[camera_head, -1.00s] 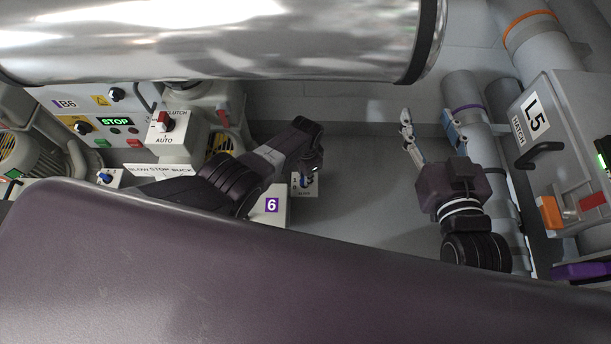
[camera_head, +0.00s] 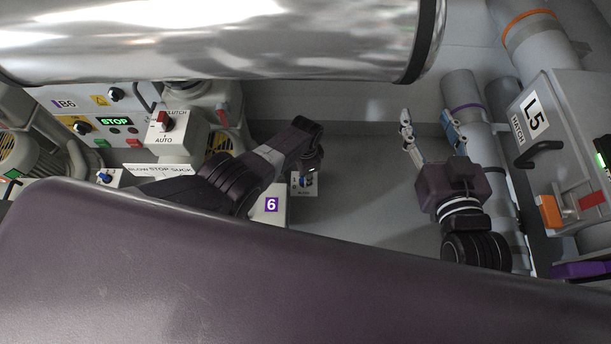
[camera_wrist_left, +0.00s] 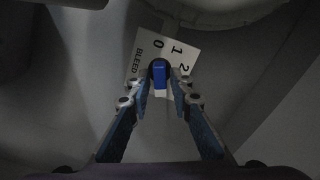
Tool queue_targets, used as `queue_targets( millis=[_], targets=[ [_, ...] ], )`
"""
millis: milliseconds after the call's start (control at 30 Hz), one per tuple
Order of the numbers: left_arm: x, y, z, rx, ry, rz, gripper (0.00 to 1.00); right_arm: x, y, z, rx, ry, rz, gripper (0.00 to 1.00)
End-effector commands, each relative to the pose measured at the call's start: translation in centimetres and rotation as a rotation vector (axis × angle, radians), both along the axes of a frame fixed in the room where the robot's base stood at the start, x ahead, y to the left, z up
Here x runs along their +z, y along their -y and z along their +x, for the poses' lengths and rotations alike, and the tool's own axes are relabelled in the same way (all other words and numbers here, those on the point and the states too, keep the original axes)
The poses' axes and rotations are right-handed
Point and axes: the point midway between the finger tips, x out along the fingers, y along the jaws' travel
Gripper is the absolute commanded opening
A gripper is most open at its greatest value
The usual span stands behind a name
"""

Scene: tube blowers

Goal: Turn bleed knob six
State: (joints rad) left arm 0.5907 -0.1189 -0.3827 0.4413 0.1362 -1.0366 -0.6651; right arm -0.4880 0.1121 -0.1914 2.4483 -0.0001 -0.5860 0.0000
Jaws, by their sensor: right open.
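The bleed knob (camera_wrist_left: 160,75) is a blue grip with a white lower part, on a white plate (camera_wrist_left: 180,52) marked BLEED with 0, 1 and 2. In the head view the plate (camera_head: 304,190) shows beside a box with a purple 6 label (camera_head: 271,204), partly covered by my left wrist. In the left wrist view my left gripper (camera_wrist_left: 161,84) is open, one finger on each side of the knob, with narrow gaps; contact is not clear. My right gripper (camera_head: 427,124) is open and empty, over the floor near the grey pipes.
A shiny metal cylinder (camera_head: 215,40) spans the top. A control panel with a STOP display (camera_head: 115,121) and a clutch box (camera_head: 170,140) stands at left. The L5 hatch box (camera_head: 565,125) and grey pipes (camera_head: 466,95) are at right. Floor between my arms is clear.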

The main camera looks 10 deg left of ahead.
Motion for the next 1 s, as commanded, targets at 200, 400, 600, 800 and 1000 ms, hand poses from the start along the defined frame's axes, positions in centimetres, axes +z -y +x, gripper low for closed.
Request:
queue_targets(
  millis=[200, 400, 600, 800, 1000],
  targets=[
    [0.0, 0.0, 0.0, 0.000, 0.000, 0.000, 0.29, 0.0, 0.0, 0.0, 0.000, 0.000, 0.000, 0.48],
    [0.1, 0.0, 0.0, 0.001, 0.000, 0.000, 0.29, -0.1, -0.1, -0.1, 0.003, -0.002, -0.002, 0.48],
    [1.1, 0.0, 0.1, 0.001, 0.002, -0.001, 0.29, 0.0, -0.1, 0.0, 0.002, -0.001, -0.001, 0.48],
    [2.9, 0.0, 0.0, 0.000, 0.003, -0.001, 0.29, 0.0, 0.0, 0.0, 0.001, 0.000, 0.000, 0.48],
    [5.6, 0.0, 0.1, 0.000, 0.003, -0.001, 0.29, 0.0, 0.0, 0.0, 0.001, 0.000, 0.000, 0.48]
  ],
)
